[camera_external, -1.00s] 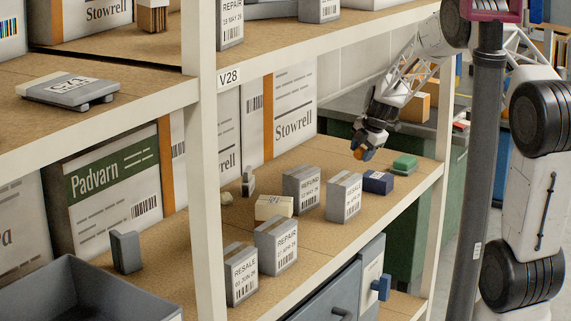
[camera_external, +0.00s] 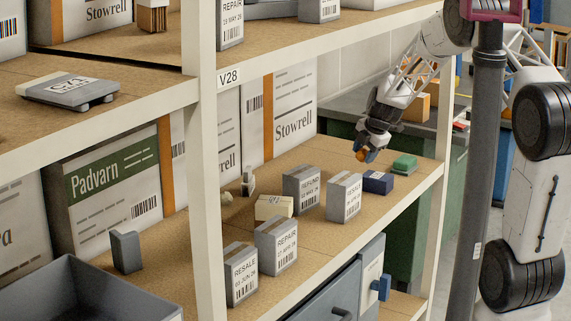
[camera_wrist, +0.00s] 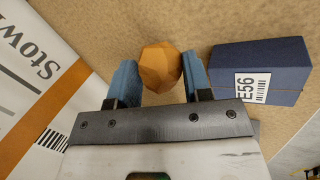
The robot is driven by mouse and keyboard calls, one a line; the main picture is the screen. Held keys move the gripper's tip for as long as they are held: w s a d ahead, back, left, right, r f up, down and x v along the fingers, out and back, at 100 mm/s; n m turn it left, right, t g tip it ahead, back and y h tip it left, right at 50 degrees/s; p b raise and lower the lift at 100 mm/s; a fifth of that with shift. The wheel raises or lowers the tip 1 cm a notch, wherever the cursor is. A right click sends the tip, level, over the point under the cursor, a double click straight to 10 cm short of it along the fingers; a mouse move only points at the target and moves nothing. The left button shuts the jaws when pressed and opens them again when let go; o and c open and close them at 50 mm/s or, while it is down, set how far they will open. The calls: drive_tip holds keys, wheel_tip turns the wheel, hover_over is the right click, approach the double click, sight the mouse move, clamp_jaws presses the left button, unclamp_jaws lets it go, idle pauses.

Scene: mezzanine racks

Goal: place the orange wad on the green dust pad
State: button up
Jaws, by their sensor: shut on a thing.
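My gripper (camera_external: 367,155) is shut on the orange wad (camera_external: 360,155) and holds it above the shelf board, left of the navy box. In the wrist view the faceted orange wad (camera_wrist: 160,67) sits between the two blue fingers of my gripper (camera_wrist: 158,80). The green dust pad (camera_external: 404,163) lies on the same shelf near its right end, to the right of the wad and behind the navy box. The pad does not show in the wrist view.
The navy box (camera_external: 377,182) labelled E56, also in the wrist view (camera_wrist: 245,62), stands close by. Grey boxes (camera_external: 344,197) labelled with dates stand to the left. A rack post (camera_external: 440,180) stands right of the pad. A Stowrell carton (camera_external: 290,115) stands behind.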

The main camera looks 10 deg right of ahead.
drive_tip(key=shift+s+d+r, duration=0.2)
drive_tip(key=shift+s+d, duration=0.1)
drive_tip(key=shift+d, duration=0.2)
drive_tip(key=s+d+r+m, duration=0.1)
drive_tip(key=s+d+r, duration=0.3)
drive_tip(key=s+d, duration=0.8)
drive_tip(key=shift+s+d+m+h, duration=0.3)
drive_tip(key=shift+s, duration=0.15)
drive_tip(key=shift+w, duration=0.15)
hover_over(403, 158)
drive_tip(key=s, duration=0.1)
drive_tip(key=shift+s+d+f, duration=0.1)
drive_tip(key=shift+d+f, duration=0.25)
drive_tip(key=shift+f, duration=0.45)
drive_tip(key=shift+f, duration=1.75)
drive_tip(key=shift+f, duration=0.15)
